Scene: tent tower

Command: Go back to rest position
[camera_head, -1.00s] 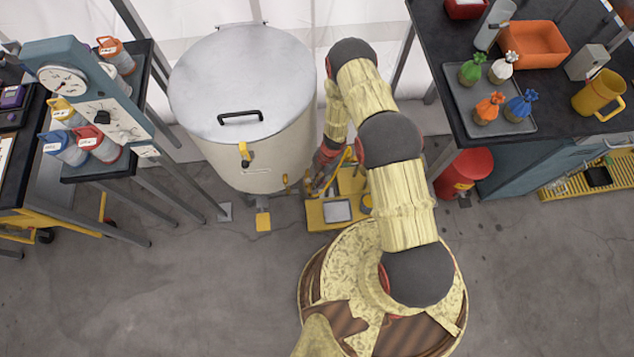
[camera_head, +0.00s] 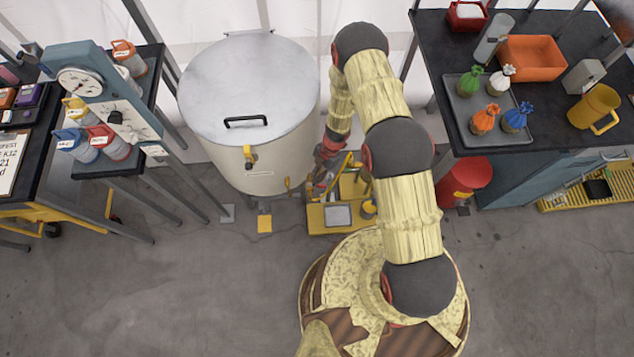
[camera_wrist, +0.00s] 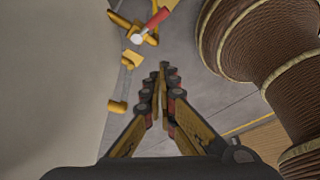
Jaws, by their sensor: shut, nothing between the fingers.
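My gripper (camera_wrist: 161,95) shows in the wrist view with its two fingers close together at the tips and nothing between them. It points down toward the grey floor, beside the pale vat wall (camera_wrist: 50,70) on the left. In the head view my arm hangs folded in front of the white curtain, and my gripper (camera_head: 318,184) is low between the vat (camera_head: 250,110) and my base, partly hidden by the arm. A yellow valve with a red handle (camera_wrist: 157,18) lies ahead of the fingers in the wrist view.
At right, a dark table (camera_head: 560,135) holds a tray (camera_head: 460,115) with several tied pouches, an orange bin (camera_head: 532,58) and a yellow mug (camera_head: 596,108). A red drum (camera_head: 468,180) stands below it. At left is a shelf with canisters and a scale (camera_head: 82,82). The front floor is clear.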

